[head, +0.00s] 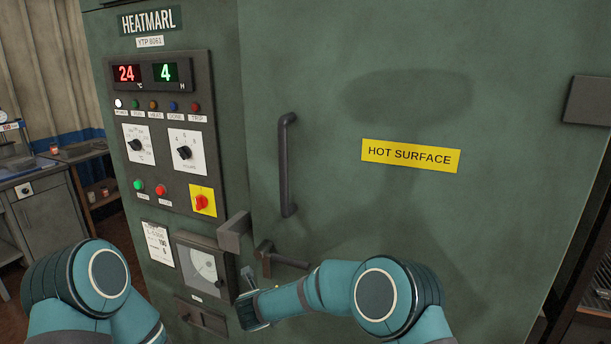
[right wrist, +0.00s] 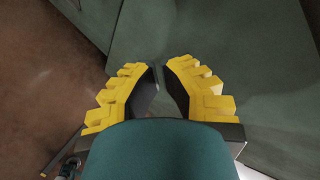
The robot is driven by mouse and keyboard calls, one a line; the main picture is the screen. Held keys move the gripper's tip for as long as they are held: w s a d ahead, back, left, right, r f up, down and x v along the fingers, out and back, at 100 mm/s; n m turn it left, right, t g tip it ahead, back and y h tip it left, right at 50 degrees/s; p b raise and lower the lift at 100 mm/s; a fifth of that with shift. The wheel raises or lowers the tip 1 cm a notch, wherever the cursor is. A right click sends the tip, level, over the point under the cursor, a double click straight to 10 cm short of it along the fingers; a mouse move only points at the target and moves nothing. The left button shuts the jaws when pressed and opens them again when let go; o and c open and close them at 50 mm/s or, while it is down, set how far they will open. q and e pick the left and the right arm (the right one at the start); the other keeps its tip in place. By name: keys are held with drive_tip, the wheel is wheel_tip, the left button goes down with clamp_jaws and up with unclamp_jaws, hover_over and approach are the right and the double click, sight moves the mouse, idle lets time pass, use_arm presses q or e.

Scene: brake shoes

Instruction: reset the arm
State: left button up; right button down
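My right arm (head: 318,290) reaches leftward in the head view, in front of the lower part of a green oven. My right gripper (right wrist: 159,80) shows in the right wrist view with its yellow-backed fingers apart and nothing between them. It points past the green oven surface and is not touching it as far as I can see. In the head view the gripper is mostly hidden by its own wrist. My left arm (head: 95,285) is folded at the lower left, and its gripper is out of view.
The oven door (head: 340,60) is shut, with a vertical bar handle (head: 286,165) and a lever latch (head: 282,259) close to my right forearm. A control panel (head: 160,120) is left of it.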

drive_tip(key=s+d+f+n+g+y+b, duration=0.2)
drive_tip(key=s+d+f+n+g+y, duration=0.1)
drive_tip(key=s+d+f+n, duration=1.15)
use_arm(q)
drive_tip(key=f, duration=0.2)
drive_tip(key=f+b, duration=0.1)
drive_tip(key=shift+s+d+f, duration=0.1)
drive_tip(key=shift+s+f, duration=0.15)
drive_tip(key=shift+f, duration=0.05)
use_arm(e)
drive_tip(key=s+d+f+n+g, duration=0.1)
drive_tip(key=s+d+n+g, duration=0.1)
drive_tip(key=s+n, duration=0.4)
drive_tip(key=s+d+f+n+g+y, duration=0.1)
drive_tip(key=s+n, duration=0.5)
drive_tip(key=s, duration=0.6)
drive_tip(key=d+f+g, duration=0.1)
drive_tip(key=d+g, duration=0.1)
drive_tip(key=d, duration=0.1)
drive_tip(key=shift+d+f+y, duration=0.2)
drive_tip(key=shift+d+y, duration=0.1)
use_arm(q)
drive_tip(key=shift+c, duration=0.3)
